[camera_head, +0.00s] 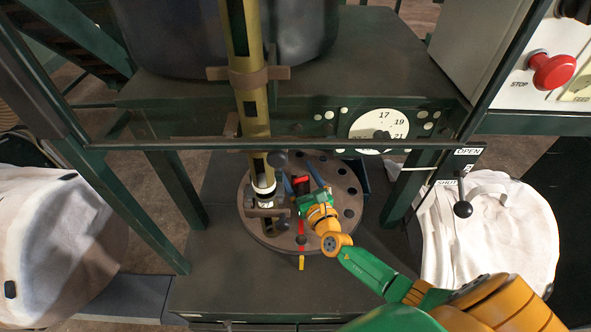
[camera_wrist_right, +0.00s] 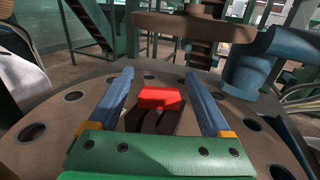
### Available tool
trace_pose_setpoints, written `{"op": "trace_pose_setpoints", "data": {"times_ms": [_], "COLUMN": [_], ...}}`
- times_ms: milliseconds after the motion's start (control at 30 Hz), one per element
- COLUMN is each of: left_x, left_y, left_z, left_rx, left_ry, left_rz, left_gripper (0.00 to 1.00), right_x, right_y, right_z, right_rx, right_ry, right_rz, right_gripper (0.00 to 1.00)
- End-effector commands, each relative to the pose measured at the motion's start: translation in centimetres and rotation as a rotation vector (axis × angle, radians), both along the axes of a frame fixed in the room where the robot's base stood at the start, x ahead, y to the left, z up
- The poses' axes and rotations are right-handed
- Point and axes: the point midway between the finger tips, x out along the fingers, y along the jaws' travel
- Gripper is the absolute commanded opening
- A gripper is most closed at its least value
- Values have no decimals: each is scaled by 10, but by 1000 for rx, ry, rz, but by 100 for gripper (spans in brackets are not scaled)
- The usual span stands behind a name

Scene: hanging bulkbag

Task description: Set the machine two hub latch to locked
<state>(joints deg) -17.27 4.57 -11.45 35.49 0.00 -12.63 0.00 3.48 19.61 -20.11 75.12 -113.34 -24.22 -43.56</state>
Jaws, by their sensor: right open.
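A red block (camera_head: 301,183), which looks like the hub latch, sits on the round brown hub plate (camera_head: 342,172) with holes around its rim. In the right wrist view the red block (camera_wrist_right: 160,98) stands over a dark slotted base on the plate. My right gripper (camera_head: 302,177) is open over the hub plate. In its wrist view the two blue fingers (camera_wrist_right: 158,76) are on either side of the red block, with gaps visible on both sides. A red strip (camera_head: 300,228) and a yellow tab (camera_head: 301,262) show near the plate's front. My left gripper is out of view.
A yellow-brown vertical post (camera_head: 247,95) rises left of my gripper. A dark green bar (camera_head: 215,144) crosses above, before a numbered dial (camera_head: 379,131). A black-knobbed lever (camera_head: 462,208) with OPEN and SHUT labels is right. A red STOP button (camera_head: 552,71) is upper right.

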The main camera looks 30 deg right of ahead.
Motion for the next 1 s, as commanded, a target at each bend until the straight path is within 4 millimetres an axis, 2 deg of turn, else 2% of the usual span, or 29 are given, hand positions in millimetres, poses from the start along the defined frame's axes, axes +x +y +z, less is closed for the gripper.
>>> {"op": "trace_pose_setpoints", "data": {"times_ms": [100, 300, 367, 600, 633, 767, 867, 1000], "left_x": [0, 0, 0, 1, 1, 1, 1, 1], "left_y": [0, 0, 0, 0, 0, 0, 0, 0], "left_z": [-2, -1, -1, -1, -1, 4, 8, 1], "left_rx": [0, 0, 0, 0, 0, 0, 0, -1], "left_ry": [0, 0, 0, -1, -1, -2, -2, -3], "left_rz": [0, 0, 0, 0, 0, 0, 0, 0], "left_gripper": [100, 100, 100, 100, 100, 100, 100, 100], "right_x": [9, 9, 9, 9, 9, 10, 9, 8], "right_y": [0, 0, 0, 0, 0, -1, -3, -9], "right_z": [0, 0, 0, 0, 0, 3, 2, -1], "right_rx": [2, 2, 2, 2, 2, 8, 12, 10], "right_ry": [-1, 1, 0, 0, 0, -4, -2, -4], "right_rz": [0, 0, 0, 0, 0, -48, -171, -344], "right_gripper": [82, 82, 69, 4, 0, 0, 0, 0]}}
